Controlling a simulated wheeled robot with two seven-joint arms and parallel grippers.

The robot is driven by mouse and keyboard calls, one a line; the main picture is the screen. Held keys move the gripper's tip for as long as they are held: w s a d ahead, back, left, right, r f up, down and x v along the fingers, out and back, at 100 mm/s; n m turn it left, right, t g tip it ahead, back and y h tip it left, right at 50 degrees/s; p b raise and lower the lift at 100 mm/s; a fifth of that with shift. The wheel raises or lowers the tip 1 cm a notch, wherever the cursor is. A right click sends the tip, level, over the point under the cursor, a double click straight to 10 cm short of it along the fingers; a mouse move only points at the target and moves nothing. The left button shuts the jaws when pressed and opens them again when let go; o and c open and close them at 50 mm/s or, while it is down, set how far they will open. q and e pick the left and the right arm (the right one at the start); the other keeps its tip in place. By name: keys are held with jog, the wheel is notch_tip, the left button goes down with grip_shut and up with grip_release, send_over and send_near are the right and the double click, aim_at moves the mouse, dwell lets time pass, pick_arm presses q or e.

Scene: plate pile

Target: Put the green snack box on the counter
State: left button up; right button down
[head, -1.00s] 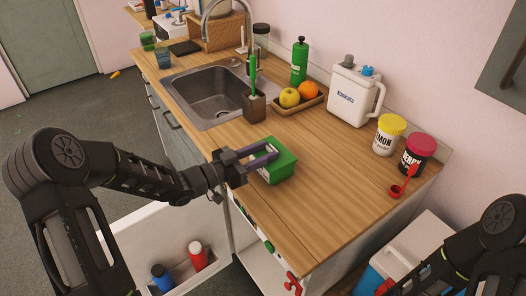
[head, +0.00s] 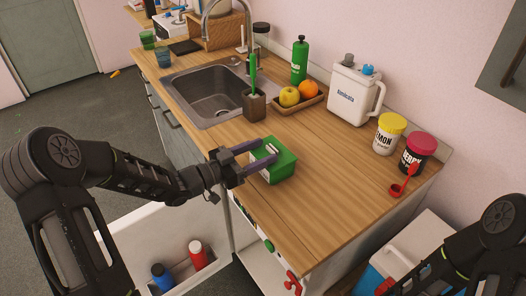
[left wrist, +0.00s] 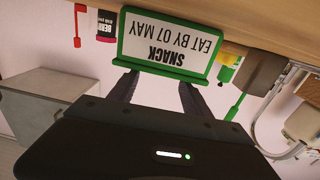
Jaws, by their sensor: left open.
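The green snack box (head: 279,165) sits on the wooden counter (head: 330,178) near its front edge, in front of the sink. Its white label, reading SNACK EAT BY 07 MAY, shows upside down in the left wrist view (left wrist: 167,44). My left gripper (head: 266,160) is at the box with its fingers apart. In the left wrist view its two fingers (left wrist: 156,84) reach toward the box's lower edge. Whether they touch the box I cannot tell. My right arm shows at the lower right, but its gripper is not visible.
A pen holder (head: 254,105), a fruit tray (head: 297,107), a white jug (head: 352,96) and two lidded jars (head: 418,153) stand farther back. An open drawer (head: 128,236) holds two bottles. The counter's front right is clear.

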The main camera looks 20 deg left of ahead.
pick_arm(q)
jog(key=b+v, duration=0.2)
jog(key=v, duration=0.9)
jog(key=shift+a, duration=0.1)
